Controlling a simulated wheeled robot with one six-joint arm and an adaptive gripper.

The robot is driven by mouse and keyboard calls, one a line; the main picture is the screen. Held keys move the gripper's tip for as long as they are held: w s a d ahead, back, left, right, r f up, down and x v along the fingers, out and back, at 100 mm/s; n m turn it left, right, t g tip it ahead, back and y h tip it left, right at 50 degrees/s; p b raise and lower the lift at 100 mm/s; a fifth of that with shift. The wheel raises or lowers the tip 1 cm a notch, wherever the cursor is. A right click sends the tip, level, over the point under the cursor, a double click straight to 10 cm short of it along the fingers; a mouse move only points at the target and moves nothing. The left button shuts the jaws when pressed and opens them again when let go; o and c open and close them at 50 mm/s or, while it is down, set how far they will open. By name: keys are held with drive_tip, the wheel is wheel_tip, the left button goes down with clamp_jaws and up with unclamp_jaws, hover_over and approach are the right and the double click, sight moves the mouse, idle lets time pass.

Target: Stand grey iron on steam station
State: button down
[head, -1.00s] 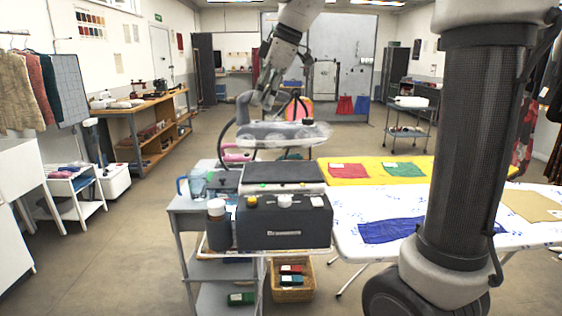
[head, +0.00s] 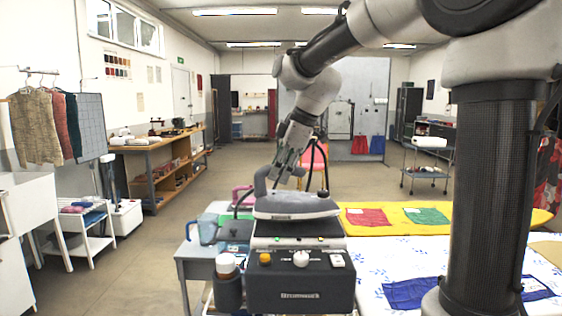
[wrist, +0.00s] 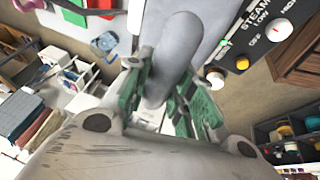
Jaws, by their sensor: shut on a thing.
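The grey iron (head: 296,206) is level, right above the top plate of the dark steam station (head: 300,280) in the head view; I cannot tell whether its sole touches the plate. My gripper (head: 286,174) is shut on the iron's handle from above. In the wrist view, the green-padded fingers of my gripper (wrist: 162,95) lie on both sides of the grey handle (wrist: 174,65). The station's dial panel (wrist: 243,48) shows at the upper right there. The iron's sole is hidden from the wrist view.
A bottle (head: 228,283) stands at the station's front left corner, and a blue-handled jug (head: 205,230) is behind it. The ironing board (head: 400,262) with coloured cloths lies close on the right.

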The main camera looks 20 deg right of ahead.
drive_tip(key=shift+f, duration=0.95)
drive_tip(key=c, duration=1.2)
unclamp_jaws()
drive_tip(key=shift+f, duration=0.1)
drive_tip(key=v, duration=1.2)
drive_tip(key=s+d+f+m+h, duration=0.1)
drive_tip(key=s+d+f+m, duration=0.2)
drive_tip(key=s+f+m, duration=0.2)
drive_tip(key=s+d+f+m+h, duration=0.1)
drive_tip(key=s+d+f+m, duration=0.3)
drive_tip(key=s, duration=0.6)
drive_tip(key=s+d+f+m+t+h, duration=0.1)
drive_tip(key=s+d+f+m, duration=0.3)
drive_tip(key=s, duration=0.4)
wheel_tip(320, 180, down, 3)
drive_tip(key=shift+r+m+h, duration=0.2)
drive_tip(key=shift+m+h, duration=0.1)
drive_tip(key=shift+m, duration=0.6)
drive_tip(key=shift+s+d, duration=0.1)
